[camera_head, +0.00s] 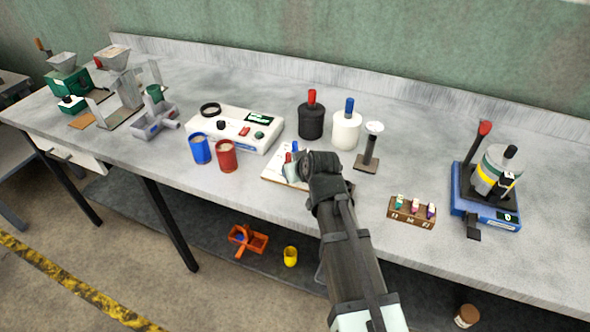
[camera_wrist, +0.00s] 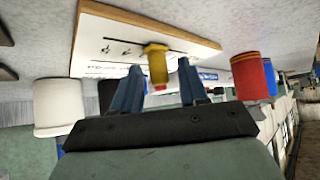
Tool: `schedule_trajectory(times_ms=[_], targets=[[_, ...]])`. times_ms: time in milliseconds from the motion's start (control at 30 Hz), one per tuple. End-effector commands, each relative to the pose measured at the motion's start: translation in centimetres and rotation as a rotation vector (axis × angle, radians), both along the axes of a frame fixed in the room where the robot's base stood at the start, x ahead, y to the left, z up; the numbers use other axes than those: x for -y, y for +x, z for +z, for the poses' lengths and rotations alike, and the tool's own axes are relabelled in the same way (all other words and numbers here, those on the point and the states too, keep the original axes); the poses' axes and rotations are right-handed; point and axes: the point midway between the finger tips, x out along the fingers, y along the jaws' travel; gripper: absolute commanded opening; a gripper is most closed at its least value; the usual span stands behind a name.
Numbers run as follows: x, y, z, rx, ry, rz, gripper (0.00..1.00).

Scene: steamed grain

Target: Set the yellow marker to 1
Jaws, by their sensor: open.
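The yellow marker (camera_wrist: 156,62) is a small yellow piece with a red end. It stands out from a white board (camera_wrist: 185,42) with light wooden edges and printed black marks. My gripper (camera_wrist: 159,66) is open. Its two blue fingers are on either side of the marker, with visible gaps, so it is not held. In the head view my gripper (camera_head: 291,160) is over the board (camera_head: 273,170), and my arm and gripper hide much of the board. I cannot read which mark the marker is at.
A blue cup (camera_head: 200,151) and a red cup (camera_head: 227,158) stand left of the board. A black bottle (camera_head: 311,124), a white bottle (camera_head: 346,132) and a stand (camera_head: 367,166) are behind and right. A small vial rack (camera_head: 411,213) is further right. Bare table lies between.

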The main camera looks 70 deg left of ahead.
Motion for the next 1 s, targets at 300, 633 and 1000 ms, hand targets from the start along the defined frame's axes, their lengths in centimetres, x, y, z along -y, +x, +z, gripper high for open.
schedule_trajectory(times_ms=[300,633,1000], targets=[[0.02,-0.01,0.02,0.000,0.000,0.000,0.31],[0.02,-0.01,0.04,0.000,0.000,0.000,0.00],[-0.02,0.01,0.05,0.000,0.001,0.000,0.00]])
